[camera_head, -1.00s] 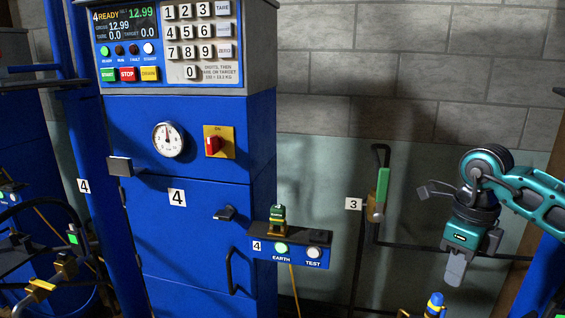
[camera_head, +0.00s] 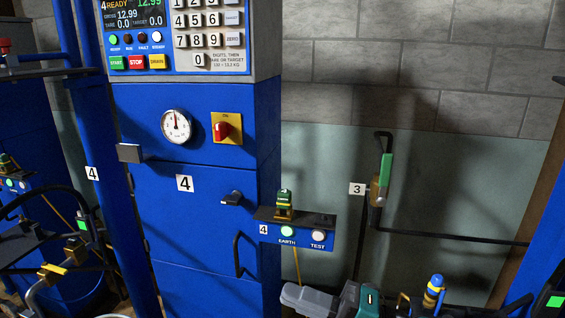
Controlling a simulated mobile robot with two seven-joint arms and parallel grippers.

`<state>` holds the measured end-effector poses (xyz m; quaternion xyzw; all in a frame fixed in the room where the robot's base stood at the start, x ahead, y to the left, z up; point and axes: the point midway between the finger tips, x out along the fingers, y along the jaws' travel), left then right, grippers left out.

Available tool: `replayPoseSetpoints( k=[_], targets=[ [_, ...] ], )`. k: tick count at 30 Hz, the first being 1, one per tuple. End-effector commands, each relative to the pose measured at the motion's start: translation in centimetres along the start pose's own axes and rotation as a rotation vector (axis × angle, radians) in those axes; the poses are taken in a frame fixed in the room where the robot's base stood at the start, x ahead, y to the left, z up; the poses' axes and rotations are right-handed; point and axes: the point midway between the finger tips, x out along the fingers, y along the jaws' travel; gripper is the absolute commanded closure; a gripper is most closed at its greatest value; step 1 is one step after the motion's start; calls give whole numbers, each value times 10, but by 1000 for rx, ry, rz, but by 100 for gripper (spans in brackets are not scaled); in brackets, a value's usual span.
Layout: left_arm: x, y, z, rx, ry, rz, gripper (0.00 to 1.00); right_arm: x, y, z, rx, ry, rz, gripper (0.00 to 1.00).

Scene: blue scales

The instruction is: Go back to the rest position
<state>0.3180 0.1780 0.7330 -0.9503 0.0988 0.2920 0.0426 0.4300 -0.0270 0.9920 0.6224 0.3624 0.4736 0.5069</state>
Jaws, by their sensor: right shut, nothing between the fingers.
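My right gripper (camera_head: 292,292) shows at the bottom edge, right of centre. Its grey fingers point left and are shut with nothing between them. Its teal wrist (camera_head: 360,300) is cut off by the bottom edge of the picture. The gripper appears below the small blue panel with the EARTH and TEST buttons (camera_head: 318,236). My left gripper is not in view.
The blue scale cabinet (camera_head: 185,225) numbered 4, with gauge (camera_head: 176,126), red switch (camera_head: 224,129) and keypad, stands left of centre. A green-handled lever (camera_head: 386,168) is on the wall at right. A blue and yellow fitting (camera_head: 434,290) stands close right of my wrist.

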Motion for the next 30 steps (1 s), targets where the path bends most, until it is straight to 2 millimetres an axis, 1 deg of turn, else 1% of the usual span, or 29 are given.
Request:
replayPoseSetpoints(
  k=[1,2,5,6,8,9,11,12,14,15,18,22,25,30],
  targets=[
    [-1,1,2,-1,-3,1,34,-8,-6,6,126,-121,66,100],
    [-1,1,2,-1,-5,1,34,-14,-10,11,196,-194,101,100],
    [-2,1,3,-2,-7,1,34,-44,-32,28,439,-445,194,100],
    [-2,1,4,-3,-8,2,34,-59,-45,32,538,-546,222,100],
    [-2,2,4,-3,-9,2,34,-86,-70,34,690,-701,254,100],
    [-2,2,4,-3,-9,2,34,-105,-88,33,792,-805,270,100],
    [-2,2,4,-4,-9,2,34,-134,-117,24,944,-953,286,100],
    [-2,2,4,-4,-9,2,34,-152,-136,16,1039,-1046,290,100],
    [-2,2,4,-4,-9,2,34,-176,-160,0,1163,-1164,293,100],
    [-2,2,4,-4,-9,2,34,-190,-174,-11,1234,-1232,291,100],
    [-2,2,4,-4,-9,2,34,-214,-199,-36,1368,-1353,285,100],
    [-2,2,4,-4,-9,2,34,-229,-214,-54,1456,-1431,277,100],
    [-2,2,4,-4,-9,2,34,-232,-217,-58,1472,-1446,275,100],
    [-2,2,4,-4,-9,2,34,-231,-217,-58,1471,-1444,274,100]
  ],
)
